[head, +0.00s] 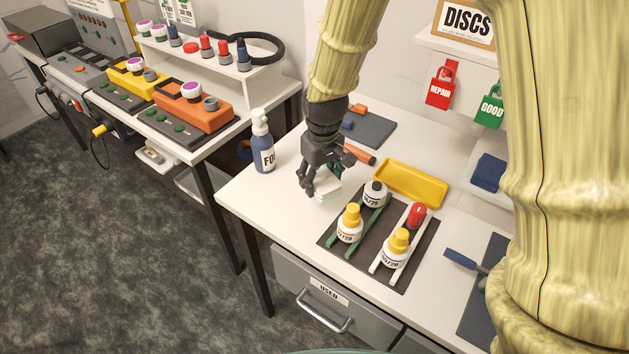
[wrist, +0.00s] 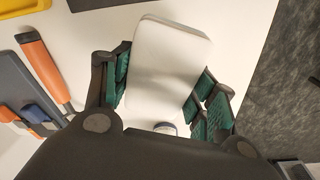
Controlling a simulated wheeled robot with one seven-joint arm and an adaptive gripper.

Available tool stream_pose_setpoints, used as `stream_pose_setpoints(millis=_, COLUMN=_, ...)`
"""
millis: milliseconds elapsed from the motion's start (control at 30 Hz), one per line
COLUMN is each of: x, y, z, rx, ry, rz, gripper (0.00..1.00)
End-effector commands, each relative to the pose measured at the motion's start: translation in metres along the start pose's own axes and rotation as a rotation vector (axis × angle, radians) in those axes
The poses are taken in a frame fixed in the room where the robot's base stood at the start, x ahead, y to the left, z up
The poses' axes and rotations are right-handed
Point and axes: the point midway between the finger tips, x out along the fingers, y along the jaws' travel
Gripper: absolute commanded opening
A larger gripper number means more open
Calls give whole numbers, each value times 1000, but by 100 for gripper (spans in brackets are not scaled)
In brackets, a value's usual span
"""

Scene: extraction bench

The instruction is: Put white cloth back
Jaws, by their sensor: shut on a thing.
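The white cloth (head: 328,190) is a folded, rounded white pad. It is between the fingers of my gripper (head: 317,180), over the white bench near its left front edge. In the wrist view the cloth (wrist: 171,55) lies between the green-padded fingers of my gripper (wrist: 166,85), which are shut on it. Its far end sticks out beyond the fingers. I cannot tell whether it touches the bench top.
A blue spray bottle (head: 262,145) stands left of my gripper. A dark mat (head: 378,132) with blue and orange pieces and an orange-handled tool (head: 359,153) lie behind it. A yellow tray (head: 412,186) and a bottle rack (head: 333,240) are to the right.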

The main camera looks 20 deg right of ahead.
Motion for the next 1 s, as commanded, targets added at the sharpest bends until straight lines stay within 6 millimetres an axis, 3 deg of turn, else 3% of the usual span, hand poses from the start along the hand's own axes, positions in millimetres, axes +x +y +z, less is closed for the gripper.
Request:
stream_pose_setpoints(millis=200, x=34, y=7, z=-32, rx=-2, ry=-39, rz=-12, gripper=19)
stream_pose_setpoints(millis=400, x=66, y=11, z=-40, rx=0, ry=-51, rz=-15, gripper=19)
stream_pose_setpoints(millis=467, x=70, y=11, z=-40, rx=1, ry=-50, rz=-15, gripper=23)
stream_pose_setpoints(millis=633, x=69, y=8, z=-32, rx=0, ry=-39, rz=-12, gripper=20)
stream_pose_setpoints(millis=933, x=77, y=9, z=-39, rx=-2, ry=-46, rz=-14, gripper=19)
stream_pose_setpoints(millis=967, x=76, y=9, z=-39, rx=-2, ry=-46, rz=-14, gripper=63)
stream_pose_setpoints(millis=1000, x=76, y=10, z=-40, rx=-1, ry=-46, rz=-14, gripper=70)
